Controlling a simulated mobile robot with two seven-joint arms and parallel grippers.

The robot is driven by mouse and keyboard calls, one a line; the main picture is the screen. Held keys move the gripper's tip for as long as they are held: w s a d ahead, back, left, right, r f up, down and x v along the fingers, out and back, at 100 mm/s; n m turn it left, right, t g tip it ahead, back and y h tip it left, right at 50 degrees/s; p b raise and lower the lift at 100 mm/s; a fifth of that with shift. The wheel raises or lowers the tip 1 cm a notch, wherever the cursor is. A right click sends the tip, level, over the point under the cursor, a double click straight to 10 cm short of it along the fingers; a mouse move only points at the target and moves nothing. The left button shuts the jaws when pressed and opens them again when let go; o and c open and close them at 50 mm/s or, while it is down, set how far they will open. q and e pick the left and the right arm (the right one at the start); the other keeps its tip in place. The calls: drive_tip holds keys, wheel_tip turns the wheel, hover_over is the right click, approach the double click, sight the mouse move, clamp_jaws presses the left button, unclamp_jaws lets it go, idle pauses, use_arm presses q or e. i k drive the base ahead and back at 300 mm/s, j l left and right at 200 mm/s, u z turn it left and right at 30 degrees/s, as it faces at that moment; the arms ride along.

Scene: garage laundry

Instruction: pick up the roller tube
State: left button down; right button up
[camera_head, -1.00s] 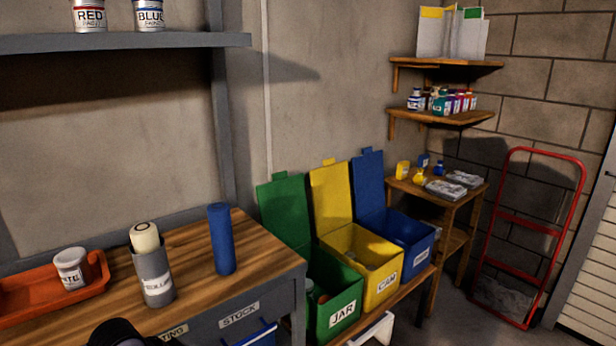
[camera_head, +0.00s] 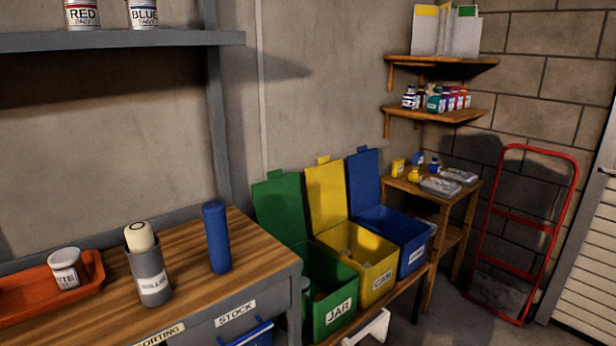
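A grey tube (camera_head: 150,275) with a white label that seems to start with "ROLLE" stands upright on the wooden workbench (camera_head: 188,257) at the lower left. A cream-coloured rounded piece (camera_head: 139,236) with a dark ring on top sticks out of its mouth. A plain blue cylinder (camera_head: 217,238) stands upright to its right, apart from it. Neither of my grippers shows in this view.
An orange tray (camera_head: 20,292) holding a white labelled tub (camera_head: 66,267) lies left of the grey tube. Open green (camera_head: 336,305), yellow (camera_head: 377,283) and blue (camera_head: 414,258) bins stand right of the bench. A shelf (camera_head: 120,40) with paint cans hangs above.

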sight(150, 276)
drive_tip(key=i+l, duration=0.55)
drive_tip(key=i, duration=0.15)
drive_tip(key=i+l+u, duration=0.45)
drive_tip(key=i+l, duration=0.1)
drive_tip(key=l, duration=0.05)
